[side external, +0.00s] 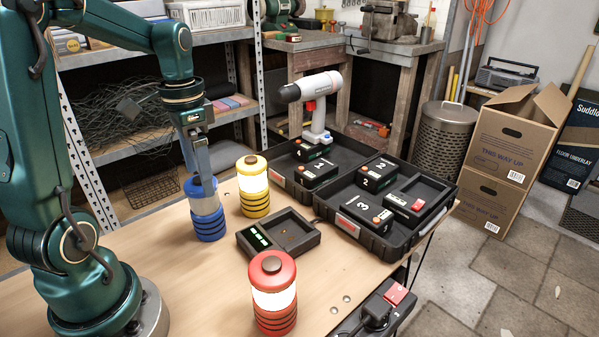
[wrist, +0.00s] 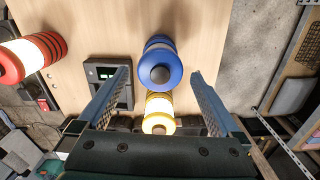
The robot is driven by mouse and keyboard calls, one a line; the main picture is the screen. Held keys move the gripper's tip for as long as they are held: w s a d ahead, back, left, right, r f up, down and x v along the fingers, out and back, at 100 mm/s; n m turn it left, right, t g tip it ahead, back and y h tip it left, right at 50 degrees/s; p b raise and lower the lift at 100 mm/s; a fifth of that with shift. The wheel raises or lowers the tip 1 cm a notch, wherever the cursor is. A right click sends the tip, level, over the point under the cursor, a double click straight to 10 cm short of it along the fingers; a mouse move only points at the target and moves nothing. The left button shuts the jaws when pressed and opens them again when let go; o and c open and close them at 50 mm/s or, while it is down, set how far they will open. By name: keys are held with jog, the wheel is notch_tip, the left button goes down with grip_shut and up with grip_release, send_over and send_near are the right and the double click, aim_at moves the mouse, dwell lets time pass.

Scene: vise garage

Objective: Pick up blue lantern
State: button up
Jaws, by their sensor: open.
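The blue lantern (side external: 205,212) stands upright on the wooden workbench (side external: 200,290). In the wrist view the blue lantern (wrist: 161,66) shows from above, between and just beyond the tips of my open gripper (wrist: 161,75). In the side view my gripper (side external: 200,178) points down at the top of the blue lantern, and part of that top is hidden behind a finger. Contact between the fingers and the lantern cannot be made out. The yellow lantern (side external: 253,188) stands close by on its right, and the red lantern (side external: 272,290) stands nearer the front.
A dark charger dock (side external: 278,235) with green lights sits between the lanterns. Black open cases (side external: 395,240) with numbered battery packs (side external: 360,212) and a white drill (side external: 314,95) are at the right. Shelving (side external: 110,75) stands behind. Bare bench lies left of the red lantern.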

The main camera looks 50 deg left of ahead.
aim_at(206, 204)
notch_tip(206, 204, down, 8)
jog(key=shift+f, duration=0.1)
dwell(0.4)
grip_shut()
